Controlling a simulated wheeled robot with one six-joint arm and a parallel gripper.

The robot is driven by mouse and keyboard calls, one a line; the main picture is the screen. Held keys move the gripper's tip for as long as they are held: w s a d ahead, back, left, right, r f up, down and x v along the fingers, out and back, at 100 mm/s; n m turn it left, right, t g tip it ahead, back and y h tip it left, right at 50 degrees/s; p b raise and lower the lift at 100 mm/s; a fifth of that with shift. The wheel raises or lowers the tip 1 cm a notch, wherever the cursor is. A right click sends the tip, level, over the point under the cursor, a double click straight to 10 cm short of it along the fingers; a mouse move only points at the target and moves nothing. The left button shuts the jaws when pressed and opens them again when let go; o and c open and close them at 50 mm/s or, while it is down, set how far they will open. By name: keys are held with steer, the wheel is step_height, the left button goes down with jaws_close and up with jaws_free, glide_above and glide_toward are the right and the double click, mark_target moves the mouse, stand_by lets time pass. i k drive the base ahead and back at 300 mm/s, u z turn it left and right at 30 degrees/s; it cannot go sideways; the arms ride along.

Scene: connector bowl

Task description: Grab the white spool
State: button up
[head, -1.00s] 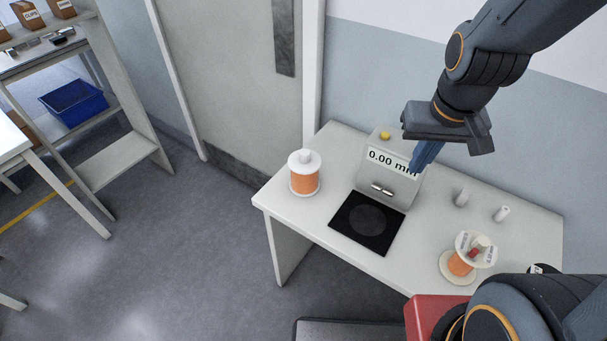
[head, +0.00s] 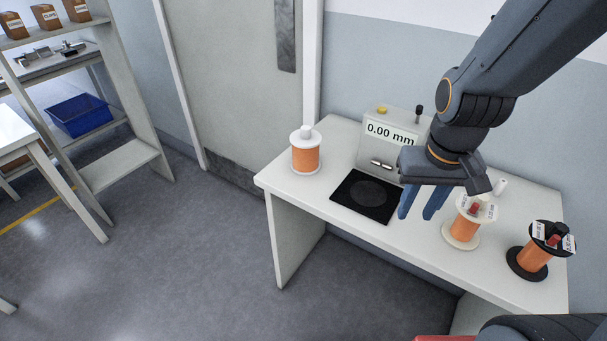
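Two pale spools with orange wire stand on the table. One white spool (head: 306,154) with a white knob on top stands upright at the left end. The other, a cream-white spool (head: 467,229) with labels and a red piece on its top flange, stands right of my gripper. My gripper (head: 417,214) points down over the table, between the black pad and the cream-white spool. Its two blue fingers are apart with nothing visible between them. It appears apart from both spools.
A gauge box (head: 387,149) reading 0.00 mm stands at the back, with a black pad (head: 367,195) before it. A black spool (head: 535,256) stands at the right end. A small white peg (head: 501,187) stands behind the cream-white spool. The table's front left is clear.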

mark_target(305, 142)
steer(key=z, duration=0.05)
steer(key=k, duration=0.6)
steer(key=u, duration=0.55)
steer(key=i, duration=1.4)
steer(key=z, duration=0.85)
